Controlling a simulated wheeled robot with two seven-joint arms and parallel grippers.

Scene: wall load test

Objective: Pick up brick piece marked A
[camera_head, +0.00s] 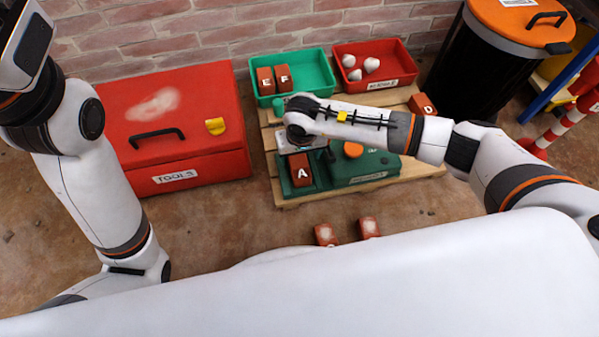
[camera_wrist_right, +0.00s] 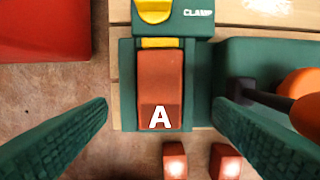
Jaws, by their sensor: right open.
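The brick marked A (camera_head: 301,176) is reddish brown and sits in the green clamp (camera_head: 285,181) on the pallet. It also shows in the middle of the right wrist view (camera_wrist_right: 160,85), long side up and down, with the yellow clamp jaw at its upper end. My right gripper (camera_wrist_right: 159,104) is open above the brick. Its two green fingers stand apart, one on each side of the brick, and do not touch it. In the head view, my right wrist hides the gripper's fingers. My left arm is at the left, and its gripper fingers do not show.
A red toolbox (camera_head: 175,150) stands left of the wooden pallet (camera_head: 413,182). A green bin (camera_head: 318,75) holds bricks E and F; a red bin (camera_head: 405,81) holds pale lumps. An orange-knobbed green device (camera_head: 362,172) is right of the clamp. Two bricks (camera_wrist_right: 175,160) lie in front.

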